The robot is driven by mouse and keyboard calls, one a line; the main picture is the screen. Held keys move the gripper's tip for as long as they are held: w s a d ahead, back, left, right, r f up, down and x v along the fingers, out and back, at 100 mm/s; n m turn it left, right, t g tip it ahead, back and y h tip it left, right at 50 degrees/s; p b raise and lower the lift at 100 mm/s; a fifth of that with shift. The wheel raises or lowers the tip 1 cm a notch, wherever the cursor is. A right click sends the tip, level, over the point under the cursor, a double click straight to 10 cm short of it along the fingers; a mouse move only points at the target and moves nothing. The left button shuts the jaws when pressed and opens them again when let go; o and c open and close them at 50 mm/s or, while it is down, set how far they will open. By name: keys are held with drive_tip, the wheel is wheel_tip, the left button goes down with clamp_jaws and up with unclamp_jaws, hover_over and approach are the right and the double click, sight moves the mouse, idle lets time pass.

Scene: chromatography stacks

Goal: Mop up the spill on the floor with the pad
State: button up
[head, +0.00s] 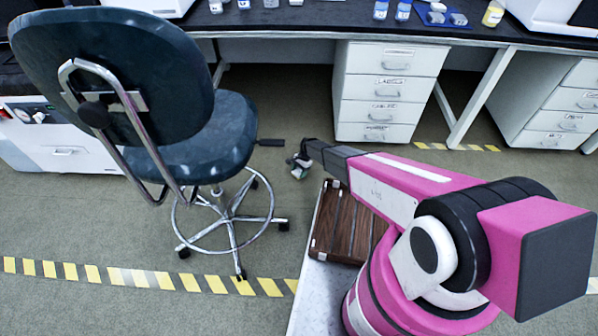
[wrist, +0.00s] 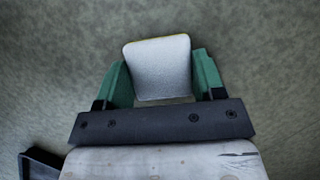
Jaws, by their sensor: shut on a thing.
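My gripper (wrist: 158,80) is shut on a pale grey-white pad with a yellowish far edge (wrist: 158,68), held between its two green fingers in the wrist view. Behind the pad is only greenish-grey floor; I cannot tell how far below it lies. In the head view my gripper (head: 298,164) is small and low over the floor, right of the chair, with a whitish bit at its tip. No spill can be made out on the floor in either view.
A dark blue swivel chair (head: 225,140) with a wheeled metal base stands left of my gripper. White drawers (head: 390,90) stand under the dark bench (head: 300,20) ahead. A brown slatted wooden surface (head: 345,225) is beside my arm. Yellow-striped tape (head: 130,277) crosses the floor.

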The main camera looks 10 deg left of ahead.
drive_tip(key=shift+s, duration=0.15)
drive_tip(key=shift+s+d, duration=0.2)
drive_tip(key=shift+s, duration=0.65)
drive_tip(key=shift+w, duration=0.15)
drive_tip(key=shift+w+a, duration=0.2)
drive_tip(key=shift+w, duration=0.75)
drive_tip(key=shift+w+a, duration=0.2)
drive_tip(key=shift+w, duration=0.7)
drive_tip(key=shift+s+d, duration=0.15)
drive_tip(key=shift+s+d, duration=0.35)
drive_tip(key=shift+d, duration=0.2)
drive_tip(key=shift+s+d, duration=0.3)
drive_tip(key=shift+d, duration=0.2)
drive_tip(key=shift+a, duration=0.2)
drive_tip(key=shift+s+a, duration=0.2)
drive_tip(key=shift+a, duration=0.7)
drive_tip(key=shift+s+a, duration=0.2)
drive_tip(key=shift+a, duration=0.65)
